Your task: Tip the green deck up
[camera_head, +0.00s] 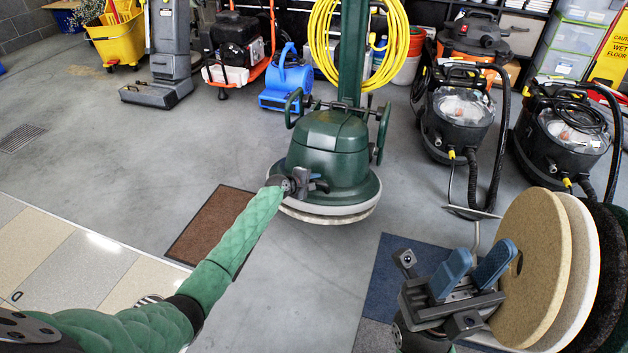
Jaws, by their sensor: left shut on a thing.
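The green deck (328,155) of a floor buffer stands in the middle of the floor, with its green column (352,60) upright behind it. A pale pad (330,217) shows as a rim under the deck's front edge; I cannot tell if its near side is off the floor. My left gripper (304,183) is shut on the deck's left front edge; the fingers partly hide the grip. My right gripper (474,268) is open and empty, its blue-padded fingers apart, just left of the tan pad.
Upright round pads, tan (536,262), white (580,270) and dark (608,280), stand at the right. A brown mat (210,225) and a blue mat (395,275) lie on the floor. Black vacuums (459,115) stand behind right. A yellow cable (322,40) hangs on the column.

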